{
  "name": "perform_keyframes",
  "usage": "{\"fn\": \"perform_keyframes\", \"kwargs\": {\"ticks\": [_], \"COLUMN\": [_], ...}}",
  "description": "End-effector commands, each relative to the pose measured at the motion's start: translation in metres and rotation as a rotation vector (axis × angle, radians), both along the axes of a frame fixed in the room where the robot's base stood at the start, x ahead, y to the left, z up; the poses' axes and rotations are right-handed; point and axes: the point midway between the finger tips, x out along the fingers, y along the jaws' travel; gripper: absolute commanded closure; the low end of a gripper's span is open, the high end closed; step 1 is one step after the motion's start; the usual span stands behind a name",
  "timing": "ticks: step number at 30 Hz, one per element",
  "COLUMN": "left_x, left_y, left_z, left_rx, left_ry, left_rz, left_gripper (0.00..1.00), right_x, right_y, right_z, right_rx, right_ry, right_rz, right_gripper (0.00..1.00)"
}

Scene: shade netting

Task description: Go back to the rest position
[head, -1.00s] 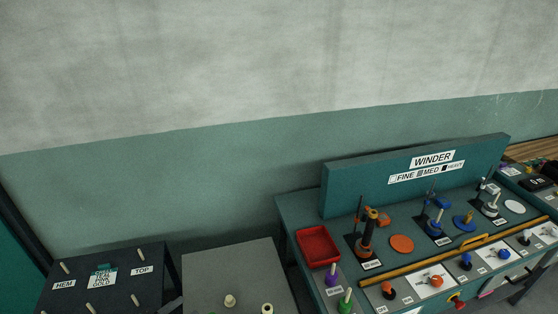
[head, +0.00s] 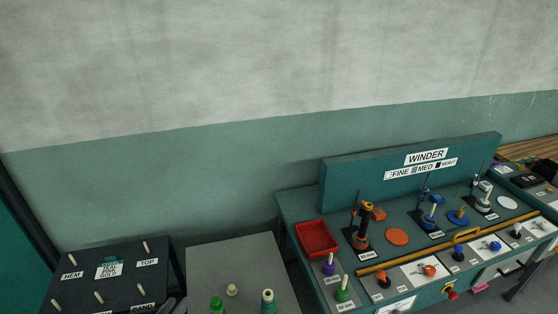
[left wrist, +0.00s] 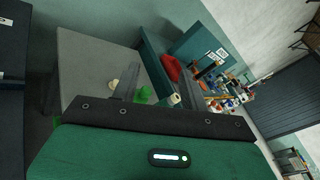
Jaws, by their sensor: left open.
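My right gripper is not in view.
A grey table (head: 240,262) carries a cream peg (head: 232,290) and green spools (head: 268,301). The dark peg board (head: 82,287) is left of it. The teal winder bench (head: 292,207) at right holds a red tray (head: 317,238) and several spindles.

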Motion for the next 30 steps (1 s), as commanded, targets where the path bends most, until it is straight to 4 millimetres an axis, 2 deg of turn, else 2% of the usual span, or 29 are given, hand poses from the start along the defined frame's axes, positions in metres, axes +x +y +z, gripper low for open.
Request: {"fn": "perform_keyframes", "kwargs": {"ticks": [5,8,13,18,24,30], "left_x": [-0.007,-0.019,-0.053,-0.101,-0.151,-0.19], "left_y": [0.011,0.019,0.024,0.015,-0.004,-0.022], "left_z": [0.008,0.007,-0.004,-0.016,-0.021,-0.018], "left_rx": [-0.332,-0.591,-1.027,-1.419,-1.706,-1.865], "left_ry": [0.136,0.243,0.428,0.603,0.746,0.836], "left_rz": [0.236,0.414,0.73,1.057,1.373,1.614], "left_gripper": [0.55,0.55,0.55,0.55,0.55,0.55], "right_x": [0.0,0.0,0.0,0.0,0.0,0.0], "right_y": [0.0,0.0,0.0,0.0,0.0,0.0], "right_z": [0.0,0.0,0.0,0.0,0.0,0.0], "right_rx": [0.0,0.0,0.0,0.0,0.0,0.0], "right_ry": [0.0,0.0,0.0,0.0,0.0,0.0], "right_rz": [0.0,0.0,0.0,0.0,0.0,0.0], "right_gripper": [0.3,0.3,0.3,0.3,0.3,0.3]}}
